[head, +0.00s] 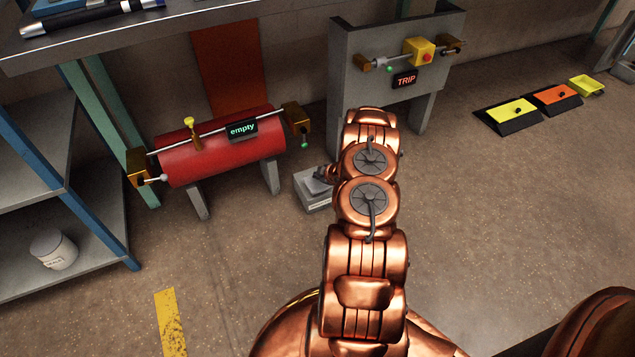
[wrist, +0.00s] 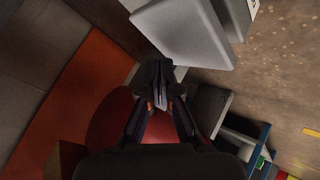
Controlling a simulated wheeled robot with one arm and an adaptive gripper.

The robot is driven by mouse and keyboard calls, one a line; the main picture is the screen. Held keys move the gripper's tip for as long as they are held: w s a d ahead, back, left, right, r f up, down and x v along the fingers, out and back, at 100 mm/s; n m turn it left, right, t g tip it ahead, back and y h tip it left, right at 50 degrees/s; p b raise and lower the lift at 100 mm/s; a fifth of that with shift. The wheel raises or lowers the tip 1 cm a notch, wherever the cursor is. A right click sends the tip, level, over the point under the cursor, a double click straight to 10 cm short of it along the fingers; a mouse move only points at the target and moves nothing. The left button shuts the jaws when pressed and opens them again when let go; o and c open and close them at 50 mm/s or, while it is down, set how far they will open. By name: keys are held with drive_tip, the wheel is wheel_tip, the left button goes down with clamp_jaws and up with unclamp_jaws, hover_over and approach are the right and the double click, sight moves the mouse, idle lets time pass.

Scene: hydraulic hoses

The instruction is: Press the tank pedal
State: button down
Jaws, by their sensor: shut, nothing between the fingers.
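The tank (head: 220,155) is a red cylinder on grey legs, with a display reading "empty" (head: 243,129). A small grey pedal (head: 318,183) sits on a low block on the floor, right of the tank's legs and partly behind my arm. In the wrist view a pale grey plate that looks like the pedal (wrist: 182,32) fills the top centre. My gripper (wrist: 159,72) is shut and empty, its fingertips by the plate's lower edge. I cannot tell whether they touch it. In the head view my arm hides most of the gripper.
A grey stand (head: 385,80) with a yellow box, a red button and a "TRIP" sign stands behind my arm. Yellow (head: 512,112) and orange (head: 556,97) pads lie on the floor at right. A shelf (head: 75,240) stands at left. The floor between is clear.

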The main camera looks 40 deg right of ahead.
sight(318, 183)
drive_tip(key=shift+r+p, duration=0.95)
drive_tip(key=shift+r, duration=1.3)
drive_tip(key=shift+r+b, duration=1.85)
drive_tip(key=shift+b, duration=1.4)
drive_tip(key=shift+f, duration=0.1)
drive_tip(key=shift+f+b, duration=3.15)
drive_tip(key=shift+f, duration=1.15)
